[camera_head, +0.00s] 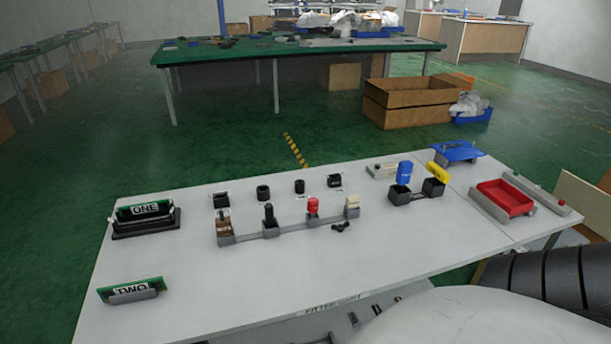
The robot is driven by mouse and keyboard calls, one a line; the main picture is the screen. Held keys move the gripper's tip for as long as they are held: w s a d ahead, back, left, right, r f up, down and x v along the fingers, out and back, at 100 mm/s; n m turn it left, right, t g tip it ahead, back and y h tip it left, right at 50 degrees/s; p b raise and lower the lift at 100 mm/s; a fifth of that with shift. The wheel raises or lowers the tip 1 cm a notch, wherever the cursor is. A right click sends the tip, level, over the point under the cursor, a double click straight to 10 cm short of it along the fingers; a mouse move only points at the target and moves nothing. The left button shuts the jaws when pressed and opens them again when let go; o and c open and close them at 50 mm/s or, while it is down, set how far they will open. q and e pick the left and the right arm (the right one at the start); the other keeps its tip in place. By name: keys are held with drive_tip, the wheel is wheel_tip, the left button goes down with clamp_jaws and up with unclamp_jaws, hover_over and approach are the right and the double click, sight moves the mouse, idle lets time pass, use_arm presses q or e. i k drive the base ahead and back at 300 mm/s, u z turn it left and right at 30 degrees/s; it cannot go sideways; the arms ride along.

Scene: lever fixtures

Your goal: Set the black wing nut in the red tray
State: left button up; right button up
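The black wing nut (341,227) lies on the white table, just in front of the grey rail of holders and right of the middle. It is small, so its exact pose is hard to tell. The red tray (505,198) sits in a grey frame near the right end of the table, and it looks empty. The wing nut is well to the left of the tray and apart from it. Neither of my grippers shows. A black ribbed part at the lower right may belong to my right arm.
The table's front middle is clear.

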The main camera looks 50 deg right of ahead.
sight(503, 197)
drive_tip(key=k, duration=1.05)
drive_tip(key=z, duration=0.3)
